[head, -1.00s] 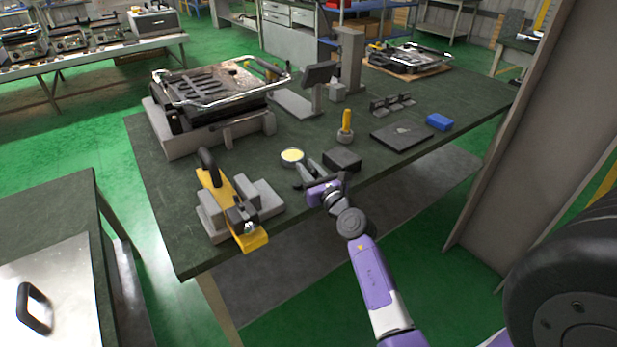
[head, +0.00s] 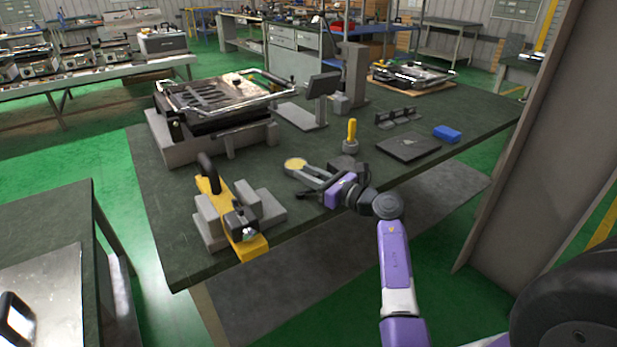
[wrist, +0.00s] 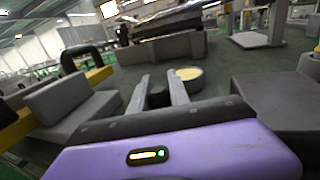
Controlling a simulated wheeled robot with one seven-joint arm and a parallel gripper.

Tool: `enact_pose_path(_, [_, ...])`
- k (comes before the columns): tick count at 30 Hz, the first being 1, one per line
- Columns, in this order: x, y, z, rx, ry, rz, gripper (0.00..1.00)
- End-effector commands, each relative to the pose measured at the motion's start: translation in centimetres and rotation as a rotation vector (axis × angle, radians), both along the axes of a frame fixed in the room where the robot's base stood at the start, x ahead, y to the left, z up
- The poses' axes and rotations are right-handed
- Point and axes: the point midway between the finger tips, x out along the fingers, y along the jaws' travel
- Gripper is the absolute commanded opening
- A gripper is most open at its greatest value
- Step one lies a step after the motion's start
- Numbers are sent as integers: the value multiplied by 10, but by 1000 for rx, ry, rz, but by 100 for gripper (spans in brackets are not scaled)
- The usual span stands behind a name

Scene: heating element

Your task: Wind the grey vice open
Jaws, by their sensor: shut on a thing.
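The grey vice (head: 270,209) sits at the table's front left corner, with a yellow bar tool (head: 213,203) with a black handle across it. In the wrist view its grey blocks (wrist: 72,95) are at the left, apart from my fingers. My gripper (head: 303,180) is to the right of the vice, low over the table by a round tin with a yellow top (head: 295,163). In the wrist view my gripper (wrist: 157,92) has a small dark round piece (wrist: 158,97) between its fingers. The tin (wrist: 188,74) is just beyond the fingertips. What the dark piece is, I cannot tell.
A dark block (head: 343,163) stands close behind my gripper; it also shows at right in the wrist view (wrist: 270,100). A yellow-handled tool (head: 351,132) stands further back. A large grill press (head: 215,110) fills the back left. Bare table lies between vice and gripper.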

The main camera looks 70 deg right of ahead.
Motion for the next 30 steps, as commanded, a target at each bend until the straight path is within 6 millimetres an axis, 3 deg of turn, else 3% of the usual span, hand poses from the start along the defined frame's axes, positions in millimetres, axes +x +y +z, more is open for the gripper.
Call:
enact_pose_path(14, [1, 0, 0, 0, 1, 11, 0])
enact_pose_path(15, [1, 0, 0, 0, 1, 11, 30])
enact_pose_path(17, [1, 0, 0, 0, 1, 11, 42])
enact_pose_path(30, [-8, 1, -1, 1, 2, 9, 44])
